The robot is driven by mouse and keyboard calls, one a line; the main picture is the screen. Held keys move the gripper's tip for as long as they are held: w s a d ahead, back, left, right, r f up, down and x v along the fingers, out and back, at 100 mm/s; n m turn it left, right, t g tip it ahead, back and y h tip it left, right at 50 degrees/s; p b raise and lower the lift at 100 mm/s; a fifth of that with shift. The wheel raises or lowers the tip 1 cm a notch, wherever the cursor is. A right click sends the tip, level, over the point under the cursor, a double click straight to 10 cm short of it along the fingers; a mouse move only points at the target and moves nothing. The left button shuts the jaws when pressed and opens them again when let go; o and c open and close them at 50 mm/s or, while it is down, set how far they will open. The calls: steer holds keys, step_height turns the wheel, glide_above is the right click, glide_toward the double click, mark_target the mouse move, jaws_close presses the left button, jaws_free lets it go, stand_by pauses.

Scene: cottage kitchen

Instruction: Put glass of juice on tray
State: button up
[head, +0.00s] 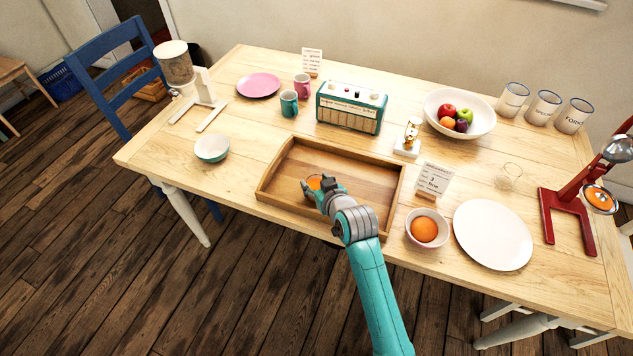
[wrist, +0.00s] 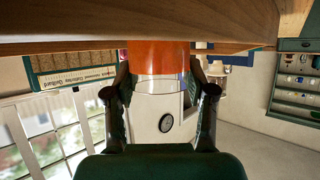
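The glass of orange juice (wrist: 158,58) is between the two fingers of my gripper (wrist: 160,88), which appear to press on its sides. The wrist view is upside down, with the wooden surface at the top and the juice against it. In the head view the juice (head: 314,182) shows as a small orange patch at the tip of my gripper (head: 318,188). It is inside the outline of the wooden tray (head: 365,173), at its front left part. My gripper hides much of the glass. I cannot tell whether its base touches the tray floor.
A bowl with an orange (head: 411,236) and a white plate (head: 492,234) are right of the tray. A teal radio (head: 350,108) stands behind it. A small teal bowl (head: 211,149) is to the left. An hourglass (head: 411,135) and a card (head: 432,180) stand close to the tray's right side.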

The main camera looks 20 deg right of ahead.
steer(key=o, duration=0.4)
steer(key=v, duration=1.2)
steer(key=s+d+f+m+t+h, duration=0.1)
steer(key=s+f, duration=0.2)
steer(key=s, duration=0.8)
steer(key=s+d+f+m+h, duration=0.1)
steer(key=s+f, duration=0.3)
steer(key=s, duration=0.6)
steer(key=shift+t, duration=0.6)
steer(key=shift+w+d+r+v, duration=0.1)
steer(key=shift+r+v, duration=0.15)
steer(key=shift+v, duration=3.05)
steer(key=shift+w+d+r+v, duration=0.1)
steer(key=shift+r+v, duration=0.15)
steer(key=shift+v, duration=3.05)
steer(key=shift+d+r+v, duration=0.1)
steer(key=shift+r+v, duration=0.15)
steer(key=shift+v, duration=3.1)
